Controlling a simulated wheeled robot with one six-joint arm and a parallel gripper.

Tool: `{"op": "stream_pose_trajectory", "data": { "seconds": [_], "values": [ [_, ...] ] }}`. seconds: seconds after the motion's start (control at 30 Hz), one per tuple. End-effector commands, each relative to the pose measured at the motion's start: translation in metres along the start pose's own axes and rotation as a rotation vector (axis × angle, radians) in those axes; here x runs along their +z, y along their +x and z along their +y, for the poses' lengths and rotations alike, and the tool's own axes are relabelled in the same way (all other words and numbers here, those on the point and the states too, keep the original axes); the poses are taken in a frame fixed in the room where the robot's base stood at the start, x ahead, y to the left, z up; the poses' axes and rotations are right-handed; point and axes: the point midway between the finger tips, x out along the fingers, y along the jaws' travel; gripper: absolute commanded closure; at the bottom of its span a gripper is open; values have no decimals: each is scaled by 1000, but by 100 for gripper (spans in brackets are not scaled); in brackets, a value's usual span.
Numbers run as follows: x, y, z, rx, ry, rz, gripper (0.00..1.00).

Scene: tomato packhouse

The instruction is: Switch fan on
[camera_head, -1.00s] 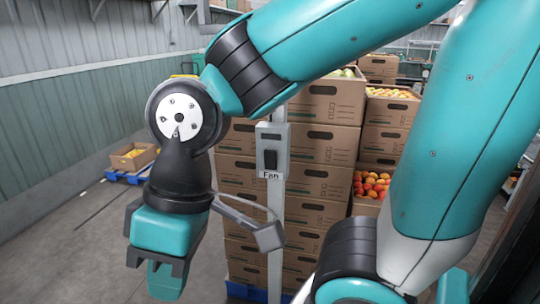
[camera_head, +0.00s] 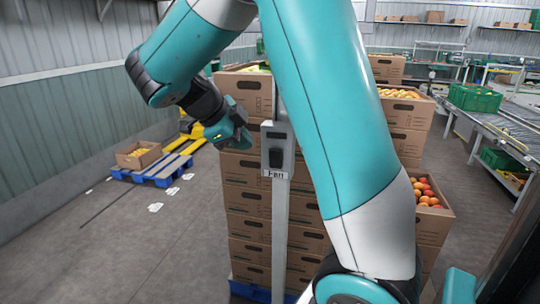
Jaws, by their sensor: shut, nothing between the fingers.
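The fan switch (camera_head: 276,158) is a dark rocker on a grey box (camera_head: 284,140) fixed to a pale upright post (camera_head: 280,235). A label reading "Fan" (camera_head: 276,174) sits just below the rocker. My gripper (camera_head: 246,140) is at the end of my teal arm, just left of the switch box and slightly higher than the rocker. It looks small and dark, and its fingers are shut with nothing between them. I cannot tell whether it touches the box. Which way the rocker is tipped is too small to tell.
Stacked cardboard boxes (camera_head: 248,200) stand close behind the post. A blue pallet (camera_head: 155,170) with a box of yellow fruit and a yellow pallet truck (camera_head: 190,140) are at the left. Grey floor (camera_head: 150,250) is open at left. A conveyor (camera_head: 490,125) runs at right.

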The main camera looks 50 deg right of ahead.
Motion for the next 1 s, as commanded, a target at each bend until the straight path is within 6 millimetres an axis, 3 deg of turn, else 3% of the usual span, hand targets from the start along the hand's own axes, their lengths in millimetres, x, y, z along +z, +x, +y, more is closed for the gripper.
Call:
{"op": "stream_pose_trajectory", "data": {
  "seconds": [0.37,0.57,0.87,1.0],
  "values": [
    [0,4,0,0,-3,1,100],
    [-2,33,0,3,-4,5,100],
    [-2,97,0,5,-4,4,100],
    [-4,104,-21,2,0,0,100]
  ]
}}
